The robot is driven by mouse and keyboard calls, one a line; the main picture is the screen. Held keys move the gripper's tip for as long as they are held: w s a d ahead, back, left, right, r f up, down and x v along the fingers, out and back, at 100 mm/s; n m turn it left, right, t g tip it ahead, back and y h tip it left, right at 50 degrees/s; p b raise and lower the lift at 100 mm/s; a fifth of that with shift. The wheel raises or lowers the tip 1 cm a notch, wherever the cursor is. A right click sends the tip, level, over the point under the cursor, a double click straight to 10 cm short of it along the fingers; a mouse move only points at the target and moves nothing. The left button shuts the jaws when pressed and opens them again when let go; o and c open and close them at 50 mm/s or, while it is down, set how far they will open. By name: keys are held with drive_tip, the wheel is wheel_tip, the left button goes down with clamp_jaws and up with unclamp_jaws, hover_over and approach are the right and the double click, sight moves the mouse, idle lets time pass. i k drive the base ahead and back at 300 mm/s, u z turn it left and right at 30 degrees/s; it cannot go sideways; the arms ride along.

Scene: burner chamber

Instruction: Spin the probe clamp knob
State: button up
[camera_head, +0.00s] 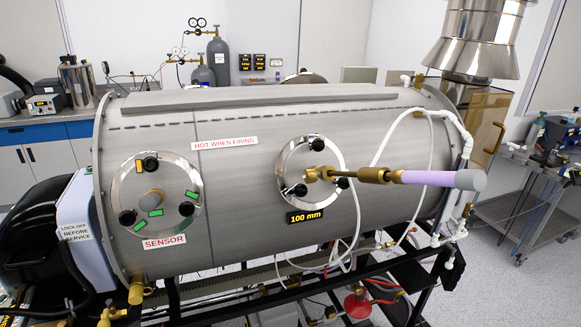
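The probe (430,178) juts out from the right round port of the steel burner chamber (240,130). It has a lavender sleeve with a grey end and a brass body (374,175) toward the port. A small brass knob-like part (312,175) stands at the left end of the brass body, in front of the port; I take it for the probe clamp knob. The port flange (290,160) carries black knobs (317,144) around its rim. A "100 mm" display (305,217) sits below. My gripper is not in view, and nothing touches the knob or probe.
A second port (185,170), labelled SENSOR, with black knobs and green tags, is at the left. A white hose (376,145) loops behind the probe. A "HOT WHEN FIRING" label (224,143) marks the shell. Pipes and a red part (358,306) lie below. A cart (530,190) stands right.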

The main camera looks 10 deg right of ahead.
sight(310, 176)
drive_tip(key=i, duration=0.85)
drive_tip(key=z, duration=0.05)
